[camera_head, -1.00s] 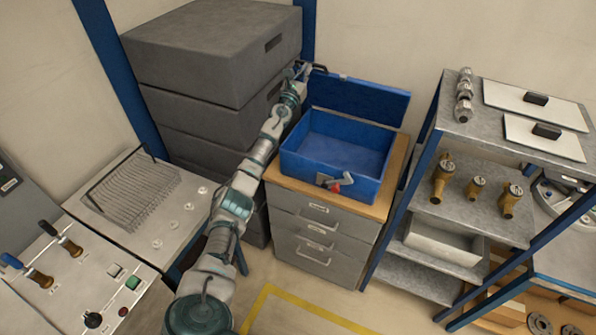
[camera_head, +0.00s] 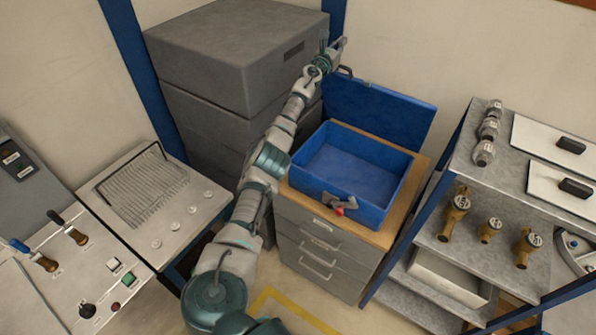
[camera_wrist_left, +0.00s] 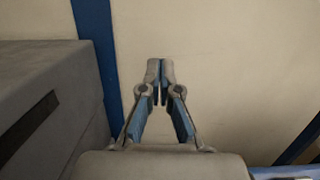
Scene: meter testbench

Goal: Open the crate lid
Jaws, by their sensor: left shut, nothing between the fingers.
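The blue crate (camera_head: 312,182) sits on the wooden top of a grey drawer cabinet. Its lid (camera_head: 378,108) stands open, tilted back towards the wall, and the inside of the crate looks empty. A latch with a red knob (camera_head: 340,210) is on the crate's front. My left gripper (camera_head: 340,43) is shut and empty, above and behind the lid's upper left corner, apart from the lid. In the left wrist view the closed fingers (camera_wrist_left: 160,68) point at the bare wall. My right gripper is not in view.
Grey stacked boxes (camera_head: 225,60) stand left of my arm, close to it. A metal shelf (camera_head: 470,190) with brass meters is at the right. A bench with a wire rack (camera_head: 145,190) and a control panel (camera_head: 75,255) are at the left. A blue post (camera_head: 145,80) rises behind.

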